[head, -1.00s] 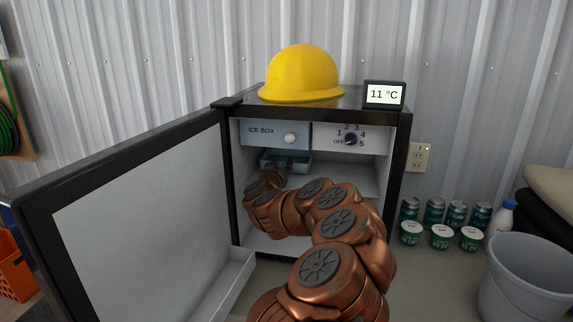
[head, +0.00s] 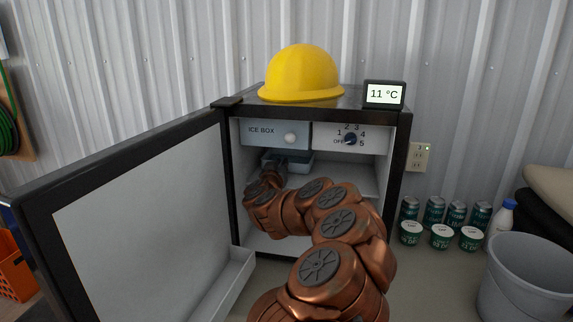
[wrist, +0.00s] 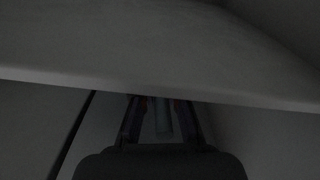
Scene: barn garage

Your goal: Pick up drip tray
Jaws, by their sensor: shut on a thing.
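The drip tray (head: 300,167) is a shallow blue-grey tray just under the ice box inside the open small fridge. In the head view my gripper (head: 277,162) reaches into the fridge at the tray's left front, and my wrist hides part of the tray. The wrist view is very dark. There the two fingers (wrist: 163,104) are closed around a narrow bluish piece (wrist: 163,120), which looks like part of the tray. The fingertips are partly hidden under a pale edge.
The fridge door (head: 140,220) stands open on the left. The ice box (head: 265,134) and dial panel (head: 375,140) lie above the tray, and a shelf (head: 350,180) lies behind my arm. A yellow hard hat (head: 301,75) and thermometer (head: 384,95) sit on top.

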